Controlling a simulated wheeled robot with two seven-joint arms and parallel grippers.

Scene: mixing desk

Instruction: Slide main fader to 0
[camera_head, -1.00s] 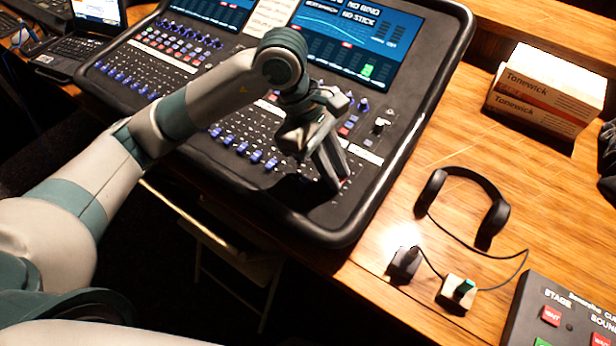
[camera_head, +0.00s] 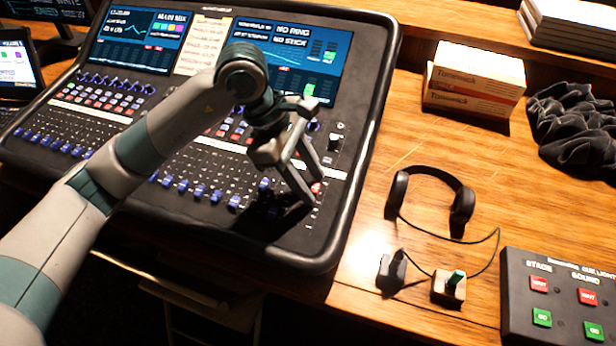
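The mixing console (camera_head: 345,190) lies on the wooden desk, with rows of blue-capped faders on its front part. A small reddish cap (camera_head: 316,188), which looks like the main fader, shows at the console's right front, partly hidden by my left gripper. My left gripper (camera_head: 315,191) reaches down over this corner with its two fingers apart. The fingertips are close to the panel, around or just beside the reddish cap; I cannot tell whether they touch it. The fader's slot and scale are mostly hidden. My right gripper is not in view.
Black headphones (camera_head: 432,190) and a small box with a green-topped knob (camera_head: 450,287) lie right of the console. A cue-light box (camera_head: 560,295) is at the lower right. Cartons (camera_head: 470,85) and a dark cloth (camera_head: 575,130) lie at the back right.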

